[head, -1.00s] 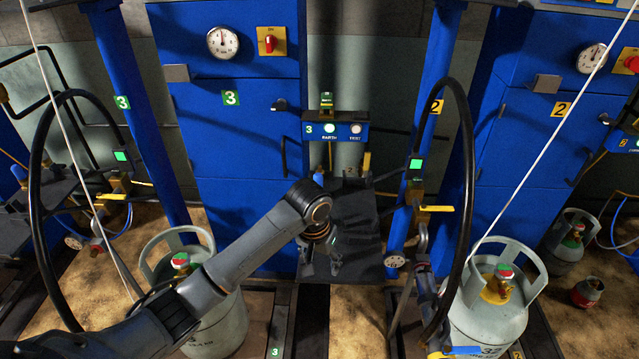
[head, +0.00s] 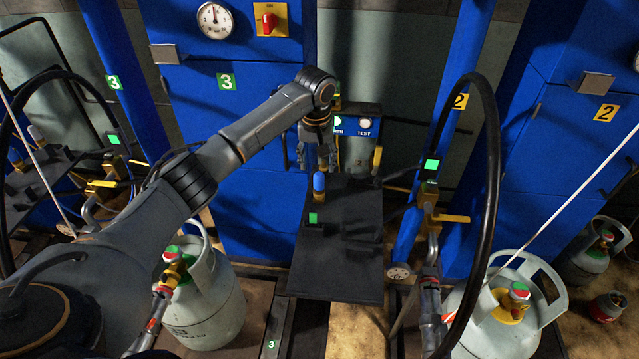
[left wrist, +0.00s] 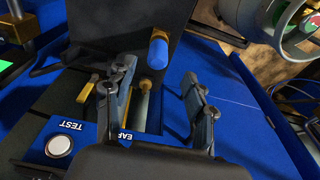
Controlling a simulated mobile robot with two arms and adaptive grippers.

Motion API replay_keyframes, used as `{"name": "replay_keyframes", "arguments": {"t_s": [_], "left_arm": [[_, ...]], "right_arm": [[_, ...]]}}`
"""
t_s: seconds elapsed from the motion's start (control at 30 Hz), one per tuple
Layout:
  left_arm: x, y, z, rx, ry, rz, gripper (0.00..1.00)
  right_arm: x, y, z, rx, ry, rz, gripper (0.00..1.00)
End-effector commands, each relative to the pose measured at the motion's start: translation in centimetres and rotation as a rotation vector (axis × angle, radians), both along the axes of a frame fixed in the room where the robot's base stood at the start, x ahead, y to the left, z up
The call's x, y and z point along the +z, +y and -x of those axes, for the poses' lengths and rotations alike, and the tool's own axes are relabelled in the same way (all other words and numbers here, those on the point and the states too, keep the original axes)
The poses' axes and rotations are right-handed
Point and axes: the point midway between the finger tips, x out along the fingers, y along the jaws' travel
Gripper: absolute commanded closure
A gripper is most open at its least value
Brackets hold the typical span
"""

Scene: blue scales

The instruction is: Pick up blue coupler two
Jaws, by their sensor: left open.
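A blue-capped coupler (head: 319,182) stands on a black shelf (head: 345,285) in the head view; I cannot read a number on it. My right gripper is not in view.
A panel with a TEST lamp (head: 365,123) is behind the gripper. A black hose loop (head: 492,150) and yellow-handled valve (head: 450,218) stand right of the shelf. Grey gas cylinders (head: 205,310) flank it.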

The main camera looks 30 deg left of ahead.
Motion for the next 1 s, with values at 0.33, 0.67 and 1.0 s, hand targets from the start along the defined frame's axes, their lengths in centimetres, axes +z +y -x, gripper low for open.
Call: {"name": "replay_keyframes", "arguments": {"t_s": [0.33, 0.67, 1.0], "left_arm": [[-3.3, 0.0, -0.4, -0.002, 0.002, -0.002, 0.45], [-6.7, 0.1, -0.9, -0.003, -0.002, -0.001, 0.45], [-6.7, 0.1, -0.9, -0.002, -0.002, -0.001, 0.78]], "right_arm": [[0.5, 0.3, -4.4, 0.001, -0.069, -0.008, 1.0], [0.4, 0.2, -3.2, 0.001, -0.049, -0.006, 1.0], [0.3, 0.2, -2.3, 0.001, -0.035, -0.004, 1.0]]}}
